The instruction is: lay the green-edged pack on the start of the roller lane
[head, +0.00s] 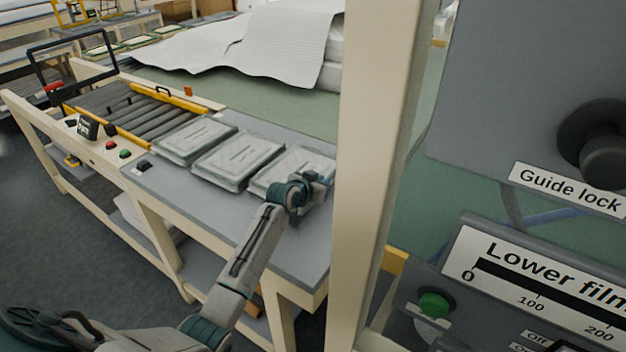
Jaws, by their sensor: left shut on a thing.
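Three flat, pale wrapped packs with grey-green edges lie in a row on the grey table top: a left pack (194,138), a middle pack (236,160) and a right pack (296,162). I cannot tell clearly which one is the green-edged pack. My left gripper (322,180) is over the near right part of the right pack and is shut on it. The fingertips are small and partly hidden by the wrist. The roller lane (150,118), grey rollers between yellow rails, lies to the left of the packs. My right gripper is not in view.
A cream post (375,150) stands just right of the right pack. A grey control panel (520,80) fills the right side. A black frame (72,62) stands over the lane's far left part.

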